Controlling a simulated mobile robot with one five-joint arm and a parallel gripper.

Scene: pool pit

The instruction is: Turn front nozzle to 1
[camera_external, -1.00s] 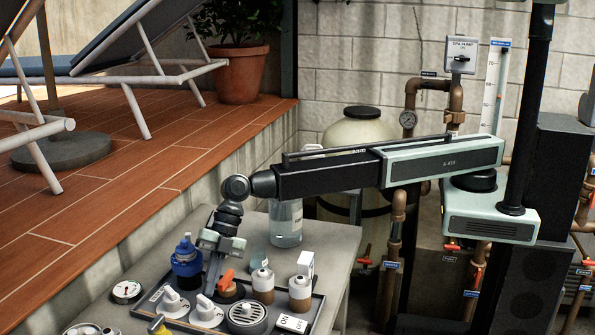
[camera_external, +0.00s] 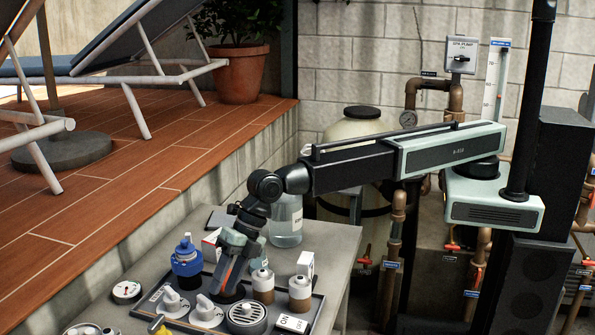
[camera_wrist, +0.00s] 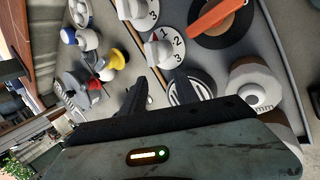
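Two white pointer knobs on round dials stand side by side on the grey tray panel, a left one (camera_external: 172,302) and a right one (camera_external: 206,312). I cannot read which is the front nozzle. In the wrist view one dial (camera_wrist: 163,47) shows 1, 2 and 3 and lies just beyond my fingertips; the other dial (camera_wrist: 140,12) is above it, partly cut off. My gripper (camera_external: 226,294) is low over the panel, right of and behind the knobs, hiding much of the orange-handled knob (camera_wrist: 215,18). In the wrist view my fingers (camera_wrist: 154,80) are apart with nothing between them.
A clear jug (camera_external: 286,222) stands behind. A gauge (camera_external: 126,291) lies left of the panel. The table's right side is bare.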

